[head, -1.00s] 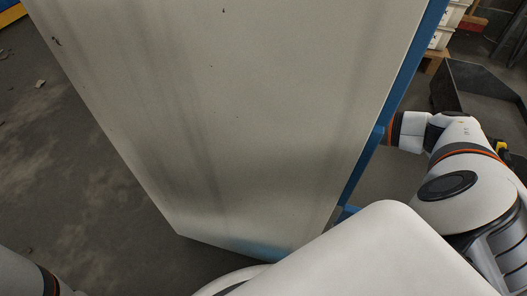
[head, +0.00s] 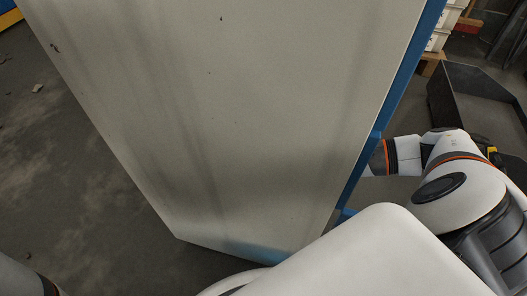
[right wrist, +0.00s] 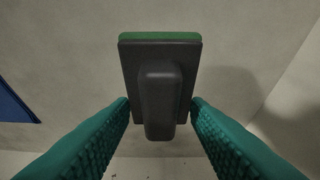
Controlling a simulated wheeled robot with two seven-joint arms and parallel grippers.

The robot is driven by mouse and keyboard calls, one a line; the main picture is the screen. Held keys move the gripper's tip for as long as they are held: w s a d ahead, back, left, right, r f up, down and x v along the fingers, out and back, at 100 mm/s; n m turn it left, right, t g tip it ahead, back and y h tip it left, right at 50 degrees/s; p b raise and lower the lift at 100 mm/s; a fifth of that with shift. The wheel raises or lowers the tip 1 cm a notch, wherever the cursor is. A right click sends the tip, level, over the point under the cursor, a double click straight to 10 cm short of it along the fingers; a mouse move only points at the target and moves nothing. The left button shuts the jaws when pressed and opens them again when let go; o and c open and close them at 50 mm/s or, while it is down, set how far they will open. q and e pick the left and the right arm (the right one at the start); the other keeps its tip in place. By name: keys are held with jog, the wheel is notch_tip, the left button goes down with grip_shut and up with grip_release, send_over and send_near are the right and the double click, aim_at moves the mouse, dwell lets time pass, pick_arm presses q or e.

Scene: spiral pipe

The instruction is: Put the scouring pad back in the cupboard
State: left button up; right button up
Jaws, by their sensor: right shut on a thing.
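The scouring pad (right wrist: 160,75) has a dark backing with a raised grip and a green layer along its top edge. My right gripper (right wrist: 160,116) is shut on it, its two green ridged fingers on either side of the dark grip. The cupboard (head: 230,110) fills the middle of the head view as a tall grey panel with a blue edge on the right. My right arm reaches behind that blue edge, so its gripper and the pad are hidden in the head view. Only a bit of my left arm shows at the bottom left, without its gripper.
Pale flat surfaces surround the pad in the right wrist view, with a corner at right and a blue patch (right wrist: 14,103) at left. A dark open bin (head: 480,100) and white boxes (head: 447,20) stand at the right. Bare floor (head: 70,150) lies at left.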

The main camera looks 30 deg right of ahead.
notch_tip(320, 180, down, 4)
jog(key=b, duration=0.3)
jog(key=shift+r, duration=0.15)
jog(key=shift+s+a, duration=0.1)
jog(key=shift+r, duration=0.1)
jog(key=shift+f, duration=0.2)
jog(key=o, duration=1)
